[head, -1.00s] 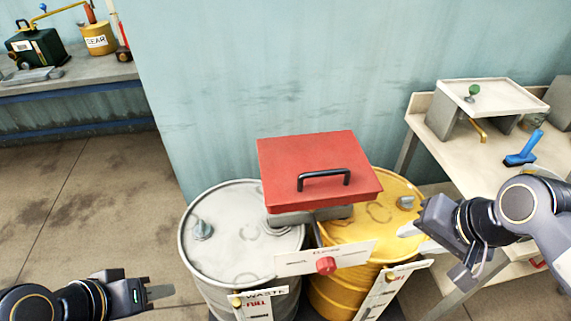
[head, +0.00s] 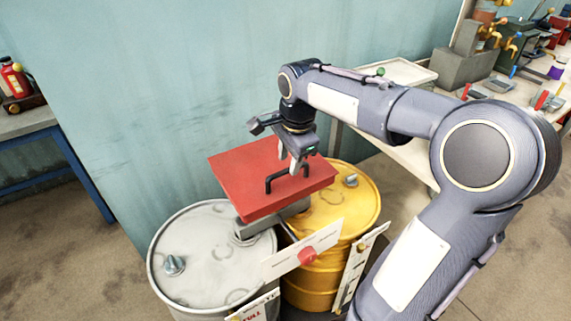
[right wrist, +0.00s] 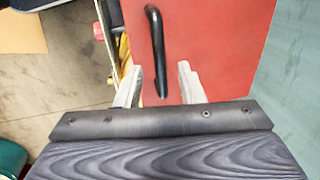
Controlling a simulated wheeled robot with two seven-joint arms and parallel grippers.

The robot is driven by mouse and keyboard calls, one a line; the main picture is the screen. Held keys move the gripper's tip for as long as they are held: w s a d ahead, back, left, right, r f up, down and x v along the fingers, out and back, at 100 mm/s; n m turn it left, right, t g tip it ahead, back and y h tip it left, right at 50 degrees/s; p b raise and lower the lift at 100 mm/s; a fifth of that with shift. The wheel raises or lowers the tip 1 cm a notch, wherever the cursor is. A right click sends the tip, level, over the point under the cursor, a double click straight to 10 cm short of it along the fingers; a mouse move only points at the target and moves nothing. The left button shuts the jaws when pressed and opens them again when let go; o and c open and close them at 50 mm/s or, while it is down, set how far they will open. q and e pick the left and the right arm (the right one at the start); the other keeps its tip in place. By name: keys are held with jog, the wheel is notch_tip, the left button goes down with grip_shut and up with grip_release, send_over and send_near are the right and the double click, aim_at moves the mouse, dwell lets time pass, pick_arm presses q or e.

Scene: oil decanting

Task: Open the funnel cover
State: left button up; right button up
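The red funnel cover (head: 238,178) lies flat, shut, over the grey funnel body (head: 277,218) that spans the two drums. Its black handle (head: 283,178) stands on top. My right gripper (head: 294,163) is above the cover at the handle, pointing down. In the right wrist view the red cover (right wrist: 225,45) fills the middle, and the black handle (right wrist: 156,45) runs between the two spread fingers (right wrist: 158,78). A gap shows on each side of the handle, so I hold nothing. Whether the fingertips reach down to handle height is unclear. My left gripper is out of view.
A grey-white drum (head: 208,275) stands on the left and a yellow drum (head: 345,205) on the right. A white plate with a red knob (head: 307,257) is in front of the funnel. A cluttered workbench (head: 400,160) is behind my right arm. A teal wall (head: 180,80) is close behind.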

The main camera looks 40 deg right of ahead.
jog(key=shift+w+f, duration=0.2)
jog(key=shift+f, duration=0.9)
jog(key=shift+c, duration=0.3)
grip_shut()
